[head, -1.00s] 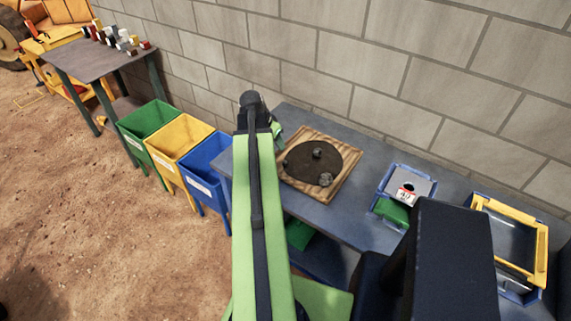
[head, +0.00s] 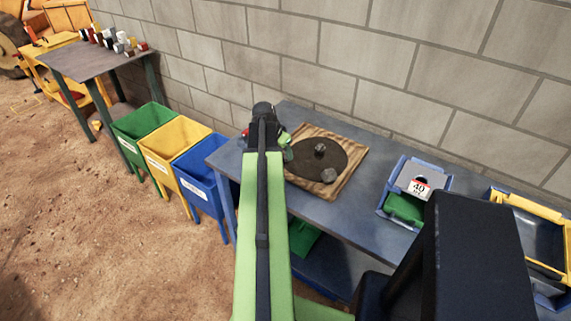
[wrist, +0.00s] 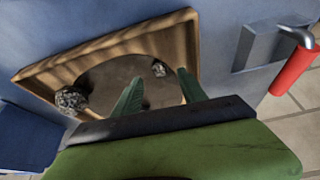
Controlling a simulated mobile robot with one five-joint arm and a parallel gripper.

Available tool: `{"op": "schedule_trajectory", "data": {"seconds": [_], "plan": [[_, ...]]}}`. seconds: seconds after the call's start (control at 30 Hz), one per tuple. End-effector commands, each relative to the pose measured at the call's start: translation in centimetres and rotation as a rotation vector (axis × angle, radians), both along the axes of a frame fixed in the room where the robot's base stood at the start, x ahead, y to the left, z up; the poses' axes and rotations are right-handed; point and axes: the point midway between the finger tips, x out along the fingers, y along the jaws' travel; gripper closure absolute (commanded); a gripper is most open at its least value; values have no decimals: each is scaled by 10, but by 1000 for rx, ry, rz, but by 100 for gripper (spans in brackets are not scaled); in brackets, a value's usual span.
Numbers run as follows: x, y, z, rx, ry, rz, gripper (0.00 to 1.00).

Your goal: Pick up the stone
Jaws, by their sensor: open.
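Two grey stones lie on the wooden tray (head: 350,183) with a dark round middle. One stone (head: 320,149) is near the centre of the dark disc, and it also shows in the wrist view (wrist: 159,69). The other stone (head: 328,175) is at the disc's front edge, and it shows at the left in the wrist view (wrist: 71,101). My gripper (wrist: 160,88) is open and empty, its two green fingers spread over the tray. The farther small stone shows between the fingertips, apart from them. In the head view my arm hides most of the gripper.
A red-handled lever (wrist: 293,72) stands right of the tray in the wrist view. On the blue table (head: 365,220) is a blue machine with a "40" label (head: 419,189). Green, yellow and blue bins (head: 200,170) stand left. A block wall is behind.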

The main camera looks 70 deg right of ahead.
Motion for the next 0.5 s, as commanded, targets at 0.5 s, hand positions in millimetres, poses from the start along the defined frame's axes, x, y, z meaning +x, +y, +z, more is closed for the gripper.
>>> {"op": "schedule_trajectory", "data": {"seconds": [0.5], "plan": [[-4, -14, -33, 0, 0, 0, 61]]}}
